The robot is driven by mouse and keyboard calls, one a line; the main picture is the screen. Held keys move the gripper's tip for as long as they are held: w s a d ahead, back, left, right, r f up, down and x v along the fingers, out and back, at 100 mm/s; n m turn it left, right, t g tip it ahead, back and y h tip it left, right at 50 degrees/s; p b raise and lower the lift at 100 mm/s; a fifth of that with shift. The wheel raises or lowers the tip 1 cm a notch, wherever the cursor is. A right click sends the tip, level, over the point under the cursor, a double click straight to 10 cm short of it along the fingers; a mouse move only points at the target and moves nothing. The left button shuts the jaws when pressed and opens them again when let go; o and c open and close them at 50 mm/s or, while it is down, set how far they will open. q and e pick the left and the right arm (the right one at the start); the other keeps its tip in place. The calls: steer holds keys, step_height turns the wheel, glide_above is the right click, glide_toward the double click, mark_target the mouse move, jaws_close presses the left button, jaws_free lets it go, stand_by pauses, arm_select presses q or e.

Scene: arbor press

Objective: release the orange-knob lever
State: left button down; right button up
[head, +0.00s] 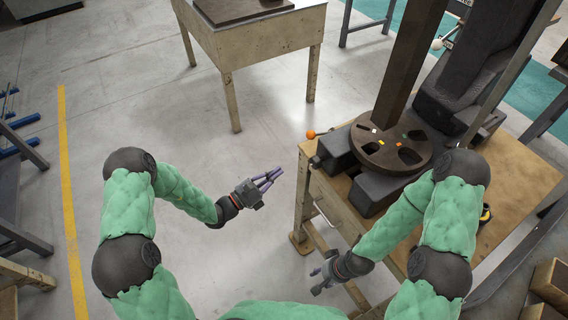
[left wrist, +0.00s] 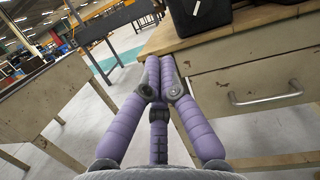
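The orange knob (head: 310,134) sits on a short lever at the left side of the press base, by the round dark plate (head: 390,150) of the arbor press. My left gripper (head: 275,175) is left of the bench and nearer to me than the knob, clear of it. Its purple fingers come together at the tips in the left wrist view (left wrist: 158,68), with nothing between them. The knob does not show in that view. My right gripper (head: 318,272) is low beside the bench's near side, small and dark, and its finger opening is unclear.
The press stands on a wooden-topped bench (head: 520,176); its drawer front and handle (left wrist: 266,98) show in the left wrist view. Another table (head: 262,45) stands at the back. The floor between the tables and left of my left gripper is clear.

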arm_select(q)
steer(key=w+d+r+b, duration=0.2)
steer(key=w+d+r, duration=0.3)
steer(key=w+d, duration=0.2)
steer(key=shift+d+b, duration=0.35)
steer(key=shift+d, duration=0.2)
arm_select(e)
steer(key=shift+f, duration=1.45)
arm_select(q)
steer(key=shift+w, duration=0.1)
arm_select(e)
steer(key=shift+r, duration=0.1)
